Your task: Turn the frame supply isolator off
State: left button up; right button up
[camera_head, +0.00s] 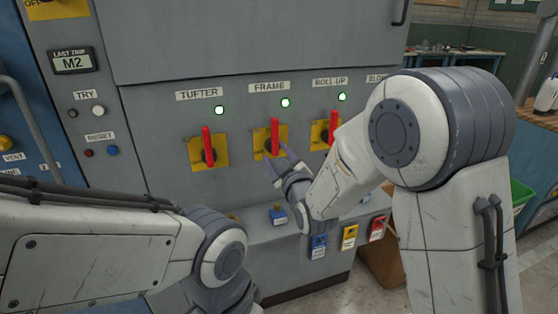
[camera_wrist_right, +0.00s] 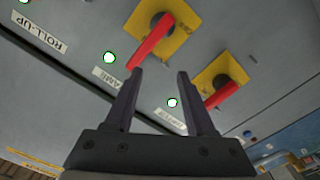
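The frame isolator is a red handle (camera_head: 275,134) on a yellow plate under the FRAME label (camera_head: 269,87). The handle points upright, and a green lamp (camera_head: 285,103) is lit above it. My right gripper (camera_head: 278,158) is open and empty just below and in front of this handle. In the right wrist view, the red handle (camera_wrist_right: 152,42) lies just beyond the left fingertip of the gripper (camera_wrist_right: 161,73), not clearly between the fingers. Whether they touch cannot be told. My left forearm shows at lower left, but its gripper is not visible.
The similar TUFTER handle (camera_head: 207,144) stands to the left and the ROLL UP handle (camera_head: 333,127) to the right, both upright with green lamps lit. Blue, yellow and red padlock-like tags (camera_head: 349,236) hang on the ledge below. My right arm hides the panel's right part.

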jog(key=shift+v, duration=0.8)
